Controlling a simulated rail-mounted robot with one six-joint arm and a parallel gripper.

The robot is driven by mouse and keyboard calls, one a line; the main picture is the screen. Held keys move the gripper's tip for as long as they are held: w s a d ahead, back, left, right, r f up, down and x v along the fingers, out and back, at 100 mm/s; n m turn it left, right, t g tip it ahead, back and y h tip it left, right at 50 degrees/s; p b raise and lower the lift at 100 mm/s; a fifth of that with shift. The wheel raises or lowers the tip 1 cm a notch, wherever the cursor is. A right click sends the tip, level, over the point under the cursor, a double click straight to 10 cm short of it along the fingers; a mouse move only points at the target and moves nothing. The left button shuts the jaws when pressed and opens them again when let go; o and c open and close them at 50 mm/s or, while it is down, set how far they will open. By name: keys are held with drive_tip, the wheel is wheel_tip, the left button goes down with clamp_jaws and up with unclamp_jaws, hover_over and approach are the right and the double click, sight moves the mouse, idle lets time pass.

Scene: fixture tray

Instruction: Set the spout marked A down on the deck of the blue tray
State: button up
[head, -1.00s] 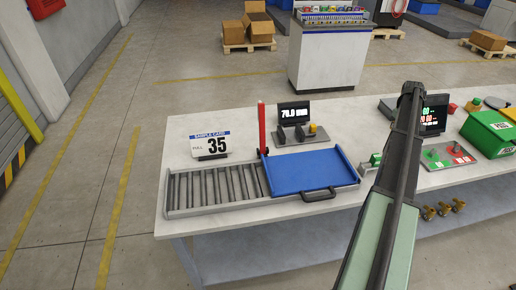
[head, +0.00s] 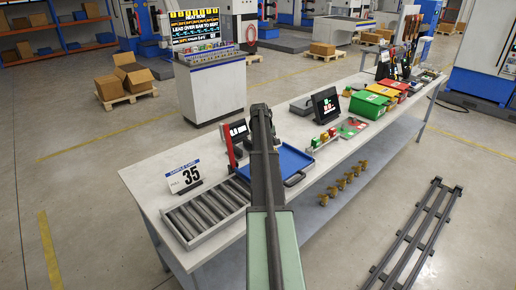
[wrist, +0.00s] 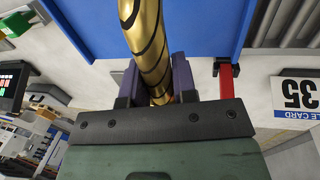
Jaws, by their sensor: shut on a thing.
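The spout (wrist: 146,35) is a curved, shiny brass tube with dark spiral lines, seen in the wrist view. My gripper (wrist: 154,82) is shut on it, one purple finger on each side. No letter A shows on the visible part. The blue tray (wrist: 212,28) fills the upper wrist view behind the spout; whether they touch I cannot tell. The gripper and spout are hidden there too.
A red post (wrist: 226,82) stands close by the tray's edge. The sample card 35 (head: 184,177) and a grey roller rack (head: 205,214) are left of the tray. A small display (head: 236,131) stands behind. Colored bins (head: 369,104) are further right.

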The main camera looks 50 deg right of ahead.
drive_tip(key=shift+w+d+f+b, duration=0.15)
drive_tip(key=shift+d+f+b, duration=0.2)
drive_tip(key=shift+f, duration=0.25)
drive_tip(key=f+b, duration=0.8)
drive_tip(key=b, duration=0.1)
drive_tip(key=shift+a+f, duration=0.2)
drive_tip(key=shift+f, duration=0.15)
drive_tip(key=shift+r, duration=0.1)
drive_tip(key=o, duration=1)
drive_tip(key=shift+o, duration=0.4)
drive_tip(key=o, duration=0.5)
